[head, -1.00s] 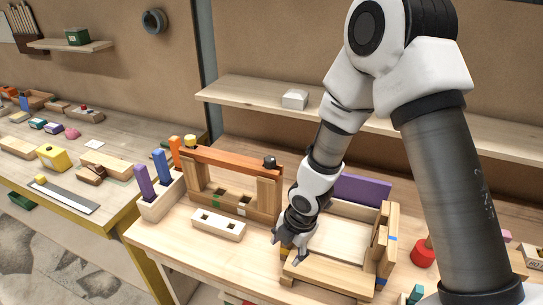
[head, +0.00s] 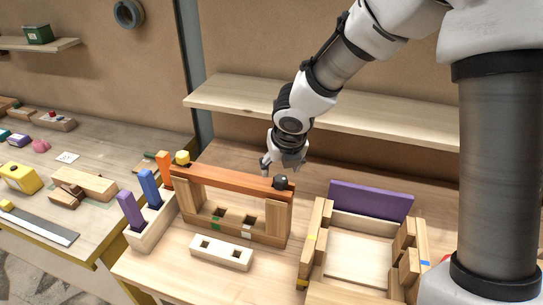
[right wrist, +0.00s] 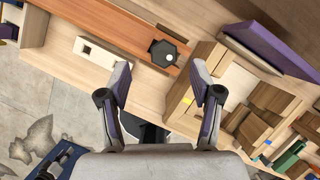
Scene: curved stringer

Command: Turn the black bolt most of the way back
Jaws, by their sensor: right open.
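The black bolt (head: 280,183) stands on the right end of an orange-brown beam (head: 232,180), which rests on two wooden posts. In the right wrist view the bolt (right wrist: 165,53) has a hexagonal head with a pale dot on it. My right gripper (head: 282,166) is just above and behind the bolt in the head view, pointing down. In the right wrist view its open fingers (right wrist: 161,74) are wide apart, with the bolt beyond the tips and roughly between them. Nothing is held. A yellow bolt (head: 183,157) stands at the beam's left end. My left gripper is not in view.
A wooden frame box (head: 360,258) with a purple panel (head: 370,201) stands right of the beam. A pale block with two holes (head: 221,252) lies in front. A rack with purple, blue and orange pegs (head: 150,228) stands left. A shelf (head: 350,122) runs behind.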

